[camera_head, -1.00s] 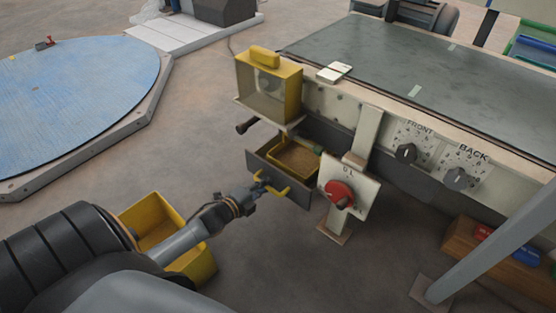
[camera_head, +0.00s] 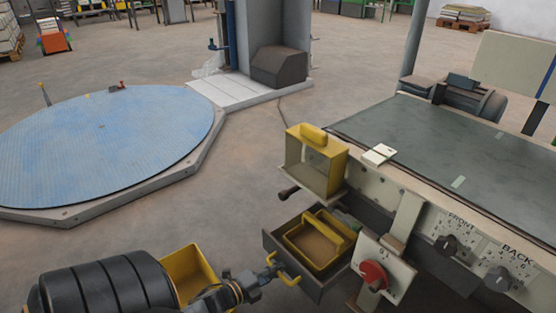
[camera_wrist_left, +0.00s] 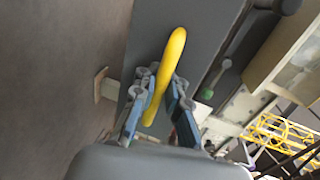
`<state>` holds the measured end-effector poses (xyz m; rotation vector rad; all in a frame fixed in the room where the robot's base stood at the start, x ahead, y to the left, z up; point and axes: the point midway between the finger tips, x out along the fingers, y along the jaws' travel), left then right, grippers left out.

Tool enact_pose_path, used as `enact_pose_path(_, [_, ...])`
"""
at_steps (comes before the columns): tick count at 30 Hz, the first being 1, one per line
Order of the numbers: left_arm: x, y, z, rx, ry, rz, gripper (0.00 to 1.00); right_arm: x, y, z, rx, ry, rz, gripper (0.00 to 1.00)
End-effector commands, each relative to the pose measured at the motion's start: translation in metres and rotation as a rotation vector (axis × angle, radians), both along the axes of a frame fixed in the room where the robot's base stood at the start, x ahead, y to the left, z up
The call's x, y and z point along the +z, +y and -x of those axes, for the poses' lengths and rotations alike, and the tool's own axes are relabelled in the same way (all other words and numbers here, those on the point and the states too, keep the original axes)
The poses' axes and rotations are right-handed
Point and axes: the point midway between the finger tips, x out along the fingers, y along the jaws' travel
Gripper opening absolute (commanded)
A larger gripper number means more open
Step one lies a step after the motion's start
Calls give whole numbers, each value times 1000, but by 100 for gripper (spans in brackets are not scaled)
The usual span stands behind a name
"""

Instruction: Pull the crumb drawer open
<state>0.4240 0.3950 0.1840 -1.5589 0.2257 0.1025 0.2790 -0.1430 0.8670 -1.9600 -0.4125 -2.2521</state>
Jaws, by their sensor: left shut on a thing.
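The crumb drawer (camera_head: 292,268) is a dark grey box on the left end of the conveyor machine, and it stands out from the body. A yellow bin (camera_head: 333,262) with brown stuff in it sits inside the drawer. A yellow bar handle (camera_head: 289,279) is on the drawer's front; it also shows in the left wrist view (camera_wrist_left: 172,62). My left gripper (camera_head: 271,266) is shut on this handle, with its blue-grey fingers on either side of it in the left wrist view (camera_wrist_left: 155,100). My right gripper is out of view.
A yellow guard box (camera_head: 316,165) and a dark knob (camera_head: 288,194) sit above the drawer. A red rotary switch (camera_head: 373,275) is right of it. A yellow open crate (camera_head: 188,272) stands on the floor beside my left arm. Floor left of the drawer is clear up to the blue turntable (camera_head: 100,150).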

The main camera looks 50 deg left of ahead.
Motion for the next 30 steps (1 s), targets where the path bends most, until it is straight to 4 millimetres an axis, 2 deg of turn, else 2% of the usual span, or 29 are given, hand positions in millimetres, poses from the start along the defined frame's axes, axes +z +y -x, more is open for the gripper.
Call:
enact_pose_path(1, [1, 0, -1, 0, -2, 0, 14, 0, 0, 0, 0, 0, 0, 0])
enact_pose_path(4, [1, 0, -1, 0, -2, 0, 34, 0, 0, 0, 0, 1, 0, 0])
enact_pose_path(13, [1, 0, 0, 0, 0, 0, 35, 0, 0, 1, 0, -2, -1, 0])
enact_pose_path(16, [1, 0, 6, 0, 1, 0, 35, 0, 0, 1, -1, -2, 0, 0])
enact_pose_path(20, [5, 2, 25, 0, 3, 0, 35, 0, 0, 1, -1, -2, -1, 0])
enact_pose_path(30, [19, 8, 94, 1, 3, 1, 35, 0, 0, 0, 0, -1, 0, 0])
